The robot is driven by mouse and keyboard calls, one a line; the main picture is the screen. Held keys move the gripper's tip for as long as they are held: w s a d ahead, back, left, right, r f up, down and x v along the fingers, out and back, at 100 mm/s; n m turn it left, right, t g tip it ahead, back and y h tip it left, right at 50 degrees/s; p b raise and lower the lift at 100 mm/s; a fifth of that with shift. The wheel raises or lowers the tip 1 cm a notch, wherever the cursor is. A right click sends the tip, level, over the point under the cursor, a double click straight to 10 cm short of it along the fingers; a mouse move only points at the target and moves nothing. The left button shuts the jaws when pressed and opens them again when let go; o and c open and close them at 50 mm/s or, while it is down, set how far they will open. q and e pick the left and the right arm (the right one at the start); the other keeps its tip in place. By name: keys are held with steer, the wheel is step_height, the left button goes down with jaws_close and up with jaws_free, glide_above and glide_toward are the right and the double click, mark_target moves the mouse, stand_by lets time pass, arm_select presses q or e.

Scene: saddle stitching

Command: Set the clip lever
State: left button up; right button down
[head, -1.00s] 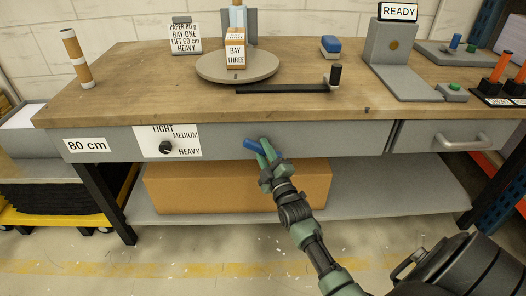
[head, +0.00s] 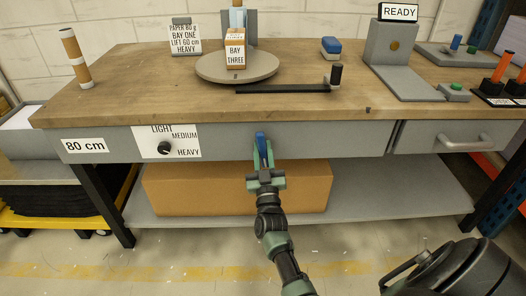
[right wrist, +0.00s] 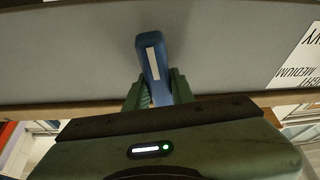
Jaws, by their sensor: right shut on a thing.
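The clip lever (head: 261,143) is a blue bar on the grey front face of the workbench, left of the drawer. It now stands nearly upright in the head view. My right gripper (head: 263,163) comes up from below and is shut on its lower part. In the right wrist view the lever (right wrist: 153,62) rises slightly tilted between the two green fingers (right wrist: 157,94), with a pale stripe along its face. The lever's pivot is hidden by the gripper. My left gripper is not in view.
A dial (head: 165,148) marked light, medium and heavy sits left on the same face. A drawer handle (head: 464,141) juts out on the right. A cardboard box (head: 180,190) lies on the shelf below. A black bar with an upright handle (head: 335,76) lies on the benchtop.

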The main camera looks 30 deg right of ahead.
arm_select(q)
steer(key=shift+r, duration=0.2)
arm_select(e)
steer(key=shift+f+m+g+h, duration=0.1)
steer(key=shift+m+g+h, duration=0.3)
steer(key=shift+m, duration=0.8)
steer(key=c, duration=1.2)
jaws_free()
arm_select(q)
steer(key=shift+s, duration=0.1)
